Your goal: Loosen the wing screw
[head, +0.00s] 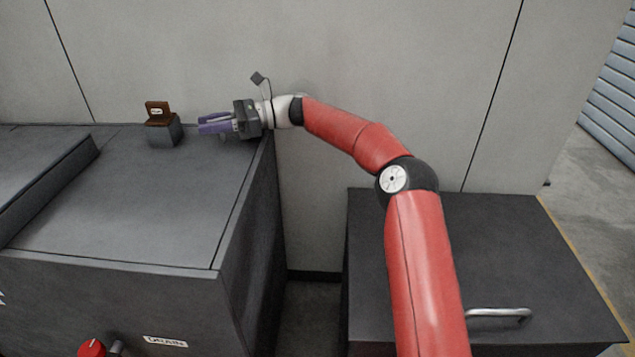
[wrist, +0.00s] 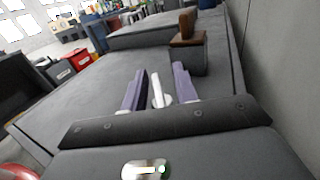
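My gripper (head: 203,124) is at the back right corner of a dark machine top, its purple fingers pointing left. In the wrist view my gripper (wrist: 160,69) has its two fingers apart. A small pale piece (wrist: 158,90) shows between them, with gaps to both sides; I cannot tell whether it is the wing screw. A small pale bit also shows under the fingers in the head view. No part is clearly recognisable as a wing screw. A brown labelled piece (head: 157,110) sits on a grey block (head: 164,131), a little left of the fingertips.
The dark machine top (head: 130,205) is mostly clear, with a raised slab (head: 45,175) at left. A red knob (head: 92,348) and a DRAIN label (head: 165,342) are on its front. A dark cabinet (head: 500,240) stands right, across a gap. A pale wall (head: 200,60) is close behind.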

